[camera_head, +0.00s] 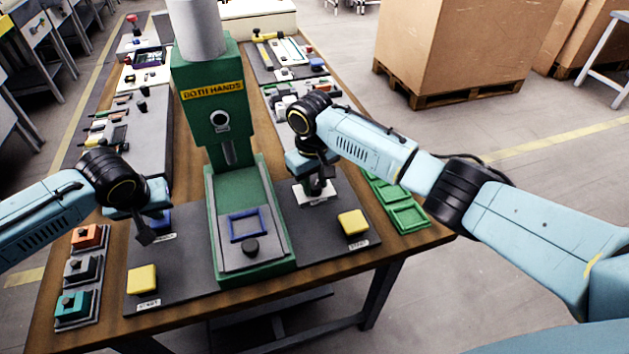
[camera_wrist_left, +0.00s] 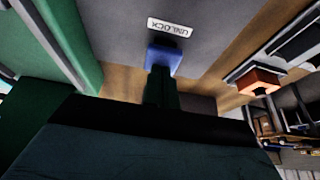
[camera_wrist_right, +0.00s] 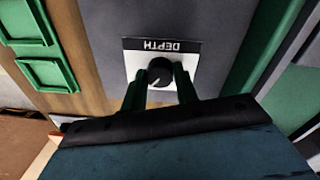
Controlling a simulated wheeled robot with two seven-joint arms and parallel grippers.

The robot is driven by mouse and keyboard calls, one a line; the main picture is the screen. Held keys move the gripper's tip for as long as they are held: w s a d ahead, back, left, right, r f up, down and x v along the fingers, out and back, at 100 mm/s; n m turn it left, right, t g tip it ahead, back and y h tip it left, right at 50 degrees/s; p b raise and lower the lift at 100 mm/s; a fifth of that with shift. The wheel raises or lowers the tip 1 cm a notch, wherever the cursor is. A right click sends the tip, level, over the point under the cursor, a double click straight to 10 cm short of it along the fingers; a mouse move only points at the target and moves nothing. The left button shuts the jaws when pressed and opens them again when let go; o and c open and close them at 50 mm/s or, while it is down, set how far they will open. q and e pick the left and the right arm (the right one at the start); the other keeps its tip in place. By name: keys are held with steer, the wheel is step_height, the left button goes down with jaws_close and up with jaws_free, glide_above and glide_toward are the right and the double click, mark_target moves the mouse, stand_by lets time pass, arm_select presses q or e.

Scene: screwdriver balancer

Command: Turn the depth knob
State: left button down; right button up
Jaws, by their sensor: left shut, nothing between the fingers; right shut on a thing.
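The depth knob (camera_wrist_right: 161,72) is a round black knob on a white plate marked DEPTH (camera_wrist_right: 188,58), to the right of the green press. My right gripper (camera_wrist_right: 161,88) is shut on the knob, with one finger on each side of it. In the head view the right gripper (camera_head: 318,188) hides most of the knob. My left gripper (camera_head: 147,238) is shut and empty, left of the press. In the left wrist view its fingertips (camera_wrist_left: 160,85) are close to a blue button (camera_wrist_left: 164,58) beside the UNLOCK label (camera_wrist_left: 170,27); I cannot tell whether they touch.
The green press (camera_head: 210,110), marked BOTH HANDS, stands between my arms. Yellow START buttons (camera_head: 142,279) and (camera_head: 353,222) sit at the front on both sides. Green trays (camera_head: 407,216) lie at the right edge, several coloured blocks (camera_head: 72,306) at the left.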

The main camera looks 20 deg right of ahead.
mark_target(315, 188)
steer(key=n, duration=0.3)
steer(key=shift+r+n, duration=0.1)
steer(key=shift+n, duration=2.3)
steer(key=o, duration=1)
arm_select(q)
steer(key=shift+f, duration=0.1)
arm_select(e)
steer(key=r, duration=1.2)
steer(key=shift+s+a, duration=0.1)
steer(key=shift+s, duration=0.2)
